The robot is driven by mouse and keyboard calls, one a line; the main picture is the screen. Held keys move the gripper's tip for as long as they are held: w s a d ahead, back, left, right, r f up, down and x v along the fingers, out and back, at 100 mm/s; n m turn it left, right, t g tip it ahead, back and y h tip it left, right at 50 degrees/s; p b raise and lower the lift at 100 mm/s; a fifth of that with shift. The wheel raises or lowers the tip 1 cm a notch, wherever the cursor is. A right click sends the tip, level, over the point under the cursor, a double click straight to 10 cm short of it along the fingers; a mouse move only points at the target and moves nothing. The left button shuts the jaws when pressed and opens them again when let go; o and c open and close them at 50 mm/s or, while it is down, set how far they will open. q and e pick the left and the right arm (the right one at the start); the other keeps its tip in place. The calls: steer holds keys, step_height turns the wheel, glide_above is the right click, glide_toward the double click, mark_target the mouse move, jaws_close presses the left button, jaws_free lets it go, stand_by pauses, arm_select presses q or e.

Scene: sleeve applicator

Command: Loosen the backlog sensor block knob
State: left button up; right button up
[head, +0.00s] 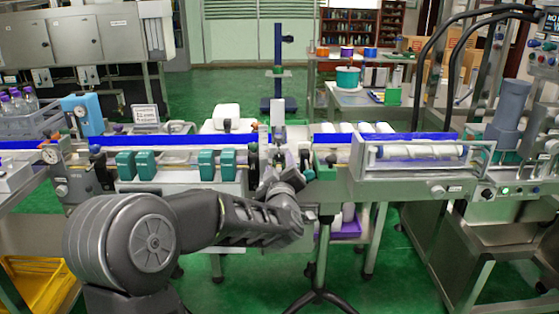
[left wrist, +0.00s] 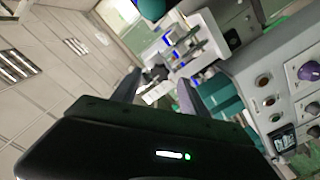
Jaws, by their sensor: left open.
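My left gripper (head: 272,172) reaches up to the front edge of the conveyor (head: 190,143), near its middle; my own wrist partly hides it. In the left wrist view its two dark fingers (left wrist: 158,92) stand apart with a gap between them. Small dark and light fittings (left wrist: 157,73) show beyond the fingertips. I cannot tell which of them is the backlog sensor block knob, or whether the fingers touch it. In the head view an upright light grey block (head: 278,112) stands just behind the gripper among small dark parts. My right gripper is not in view.
Teal clamp blocks (head: 207,165) line the conveyor front to the left. A framed clear roller unit (head: 420,152) is to the right. A control panel with a purple knob (left wrist: 309,71) shows in the left wrist view. A tripod stand (head: 321,260) stands below the conveyor.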

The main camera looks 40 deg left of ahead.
mark_target(279, 159)
arm_select(q)
steer(key=shift+x, duration=1.75)
jaws_close()
